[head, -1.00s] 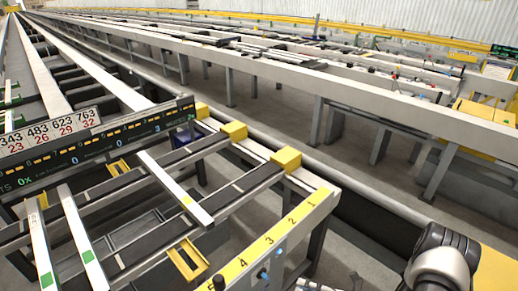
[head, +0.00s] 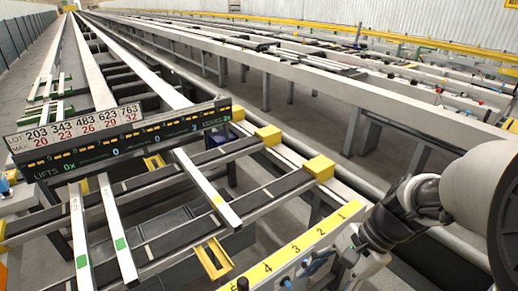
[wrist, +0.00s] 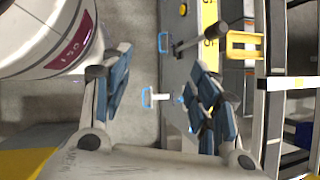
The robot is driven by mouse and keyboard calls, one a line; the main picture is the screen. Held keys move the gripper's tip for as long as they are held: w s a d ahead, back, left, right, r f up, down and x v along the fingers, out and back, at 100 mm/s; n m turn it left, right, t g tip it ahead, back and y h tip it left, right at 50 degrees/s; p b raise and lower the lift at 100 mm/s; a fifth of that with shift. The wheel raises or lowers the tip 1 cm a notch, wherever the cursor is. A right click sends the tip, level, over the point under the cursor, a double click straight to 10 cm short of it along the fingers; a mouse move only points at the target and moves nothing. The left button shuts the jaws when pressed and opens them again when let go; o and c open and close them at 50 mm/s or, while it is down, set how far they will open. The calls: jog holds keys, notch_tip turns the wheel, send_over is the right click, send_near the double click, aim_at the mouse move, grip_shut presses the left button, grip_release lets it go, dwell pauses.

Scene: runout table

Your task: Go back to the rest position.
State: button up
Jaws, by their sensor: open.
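My gripper (wrist: 160,68) is open in the wrist view, with its blue-padded fingers spread apart and nothing held between them. Grey floor, a light blue handle (wrist: 148,97) and the edge of the grey-and-yellow panel show beyond the gap. In the head view my gripper (head: 322,264) is at the lower right, close to the front panel with the yellow numbered strip (head: 300,247). I cannot tell there whether it touches the panel. No separate marker of a rest position is visible.
A lot display board (head: 115,130) stands across the left. A long conveyor frame (head: 290,72) runs behind. Open floor shows between.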

jog(key=s+d+r+n+t+h, duration=0.1)
jog(key=s+r+n+t+h, duration=0.4)
jog(key=n, duration=0.8)
jog(key=shift+s+d+r+t+h, duration=0.2)
jog(key=shift+s+r+t+h, duration=0.3)
jog(key=shift+s+r, duration=1.5)
jog(key=shift+w+r, duration=0.15)
